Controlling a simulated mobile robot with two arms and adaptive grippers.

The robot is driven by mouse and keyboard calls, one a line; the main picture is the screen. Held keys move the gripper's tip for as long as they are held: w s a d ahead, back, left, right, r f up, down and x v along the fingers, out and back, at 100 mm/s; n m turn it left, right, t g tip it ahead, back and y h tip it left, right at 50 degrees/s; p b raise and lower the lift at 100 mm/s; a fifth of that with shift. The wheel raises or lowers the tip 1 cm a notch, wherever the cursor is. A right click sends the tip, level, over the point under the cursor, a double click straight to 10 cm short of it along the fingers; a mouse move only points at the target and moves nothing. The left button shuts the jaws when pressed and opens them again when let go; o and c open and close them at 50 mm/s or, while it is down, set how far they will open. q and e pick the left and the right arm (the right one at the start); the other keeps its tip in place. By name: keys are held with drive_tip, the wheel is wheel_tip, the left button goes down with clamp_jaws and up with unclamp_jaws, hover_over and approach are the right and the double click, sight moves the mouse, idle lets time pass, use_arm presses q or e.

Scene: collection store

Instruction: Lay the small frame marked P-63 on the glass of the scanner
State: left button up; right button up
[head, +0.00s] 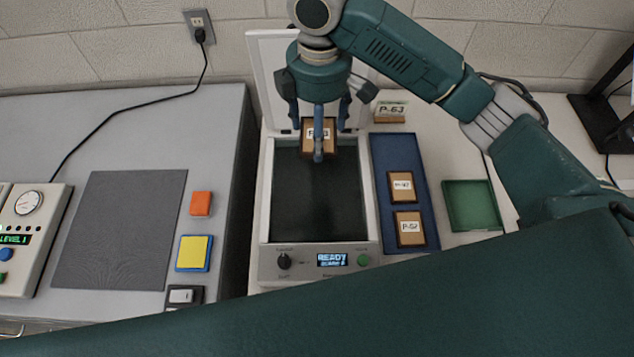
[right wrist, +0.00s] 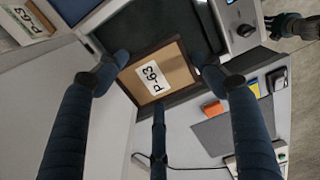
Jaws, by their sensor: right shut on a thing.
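The small brown frame marked P-63 (right wrist: 157,77) is in my right gripper (head: 318,130), with its label facing up. In the right wrist view the fingers (right wrist: 160,75) close around its edges. The gripper is over the far end of the scanner (head: 268,205), and the frame overlaps the far edge of the dark glass (head: 318,205). I cannot tell whether it touches the glass. The white scanner lid (head: 268,70) stands open behind. What seems to be my left gripper (right wrist: 292,25) shows dark at the right wrist view's top right; its jaws are unclear.
A blue tray (head: 420,240) right of the scanner holds two labelled frames (head: 401,186), (head: 409,229). A P-63 sign (head: 390,112) stands behind it. A green tray (head: 470,205) is empty. On the left bench are a grey mat (head: 125,230), an orange block (head: 201,204) and a yellow pad (head: 194,253).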

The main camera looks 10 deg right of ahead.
sight(318, 189)
drive_tip(key=shift+a+f, duration=0.1)
drive_tip(key=shift+f, duration=0.2)
wheel_tip(318, 189, down, 19)
drive_tip(key=shift+f+p, duration=0.2)
drive_tip(key=shift+p, duration=1.05)
drive_tip(key=o, duration=1.2)
drive_tip(key=shift+f, duration=0.1)
wheel_tip(318, 189, up, 12)
drive_tip(key=shift+r+b, duration=0.15)
drive_tip(key=shift+b, duration=0.65)
